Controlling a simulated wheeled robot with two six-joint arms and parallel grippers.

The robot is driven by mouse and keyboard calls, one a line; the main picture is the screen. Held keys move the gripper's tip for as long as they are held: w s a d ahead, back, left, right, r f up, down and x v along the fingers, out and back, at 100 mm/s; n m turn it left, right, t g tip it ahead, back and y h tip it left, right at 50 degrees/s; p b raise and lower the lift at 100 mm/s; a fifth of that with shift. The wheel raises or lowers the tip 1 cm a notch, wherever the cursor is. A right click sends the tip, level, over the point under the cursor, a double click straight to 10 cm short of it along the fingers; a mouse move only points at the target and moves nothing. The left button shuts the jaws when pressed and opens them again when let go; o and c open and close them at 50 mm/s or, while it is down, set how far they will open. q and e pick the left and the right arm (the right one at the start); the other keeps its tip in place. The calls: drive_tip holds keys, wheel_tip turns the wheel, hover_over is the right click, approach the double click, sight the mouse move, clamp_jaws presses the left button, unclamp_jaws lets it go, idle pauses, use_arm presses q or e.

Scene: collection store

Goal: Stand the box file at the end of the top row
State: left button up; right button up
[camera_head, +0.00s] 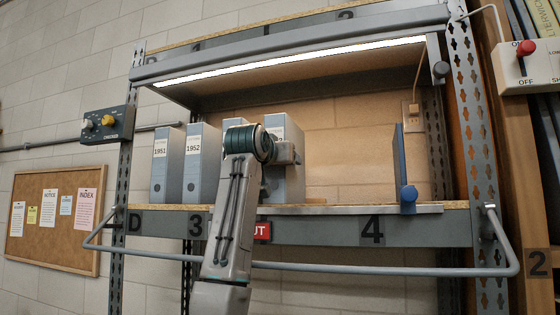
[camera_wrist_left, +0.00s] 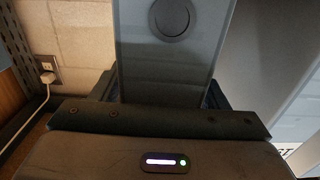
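A grey-blue box file (camera_head: 291,180) stands upright on the top shelf at the right end of a row of similar files, its white label partly hidden by my arm. My left gripper (camera_head: 287,154) reaches up to its spine from below. In the left wrist view the box file's spine (camera_wrist_left: 165,60) with its round finger hole lies between the fingers of my left gripper (camera_wrist_left: 160,92), which appear closed on both sides of it. Whether its base touches the shelf is hard to tell. My right gripper is not in view.
Files labelled 1951 (camera_head: 166,165) and 1952 (camera_head: 201,165) stand to the left; another file (camera_head: 234,124) is mostly behind my arm. The shelf is clear between the held file and a blue upright divider (camera_head: 399,160). A grey rail (camera_head: 370,268) runs in front below.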

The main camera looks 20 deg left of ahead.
use_arm(q)
drive_tip(key=shift+o, duration=0.2)
drive_tip(key=s+b, duration=0.7)
drive_tip(key=s, duration=0.5)
drive_tip(key=shift+a, duration=0.2)
